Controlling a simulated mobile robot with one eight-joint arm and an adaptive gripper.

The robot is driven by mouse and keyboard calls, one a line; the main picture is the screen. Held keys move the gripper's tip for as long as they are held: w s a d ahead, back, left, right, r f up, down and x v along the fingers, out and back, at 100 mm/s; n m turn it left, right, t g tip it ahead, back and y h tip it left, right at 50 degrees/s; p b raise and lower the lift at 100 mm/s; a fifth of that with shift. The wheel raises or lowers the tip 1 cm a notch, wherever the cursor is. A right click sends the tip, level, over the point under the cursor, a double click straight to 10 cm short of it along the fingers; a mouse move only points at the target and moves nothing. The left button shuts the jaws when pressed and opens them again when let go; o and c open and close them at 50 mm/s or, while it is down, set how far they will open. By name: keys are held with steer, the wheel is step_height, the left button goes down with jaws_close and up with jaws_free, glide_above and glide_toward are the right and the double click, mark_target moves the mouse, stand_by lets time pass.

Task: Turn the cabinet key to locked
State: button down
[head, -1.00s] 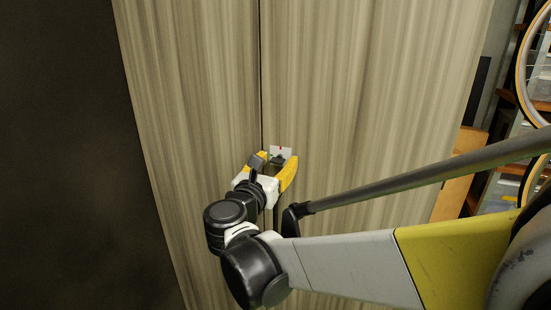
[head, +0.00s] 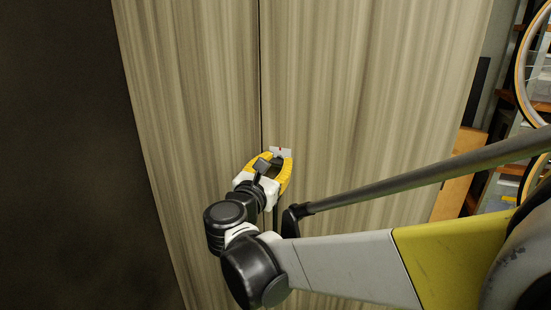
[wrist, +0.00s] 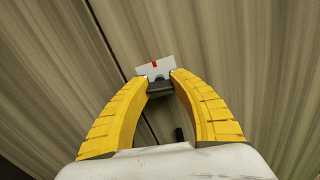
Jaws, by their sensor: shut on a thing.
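The cabinet (head: 350,70) has two tall wood-grain doors with a dark vertical seam between them. A small white plate with a red mark (head: 285,151) sits on the right door beside the seam. In the wrist view, the plate (wrist: 146,69) shows just beyond my yellow fingertips. The dark key (wrist: 160,88) shows between the fingertips, and they press on it from both sides. My gripper (wrist: 161,80) is shut on the key; it also shows in the head view (head: 279,157). The fingers partly hide the key and the plate's lower edge.
A dark upright bar (head: 276,216) stands below the gripper, close to the door. A dark surface (head: 60,150) fills the left side. Shelves and a bicycle wheel (head: 521,70) are at the far right.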

steer(key=m, duration=0.8)
steer(key=shift+p, duration=0.4)
steer(key=m, duration=0.4)
steer(key=shift+m, duration=2.1)
steer(key=c, duration=1.1)
jaws_free()
steer(key=shift+o, duration=0.2)
steer(key=shift+s, duration=0.1)
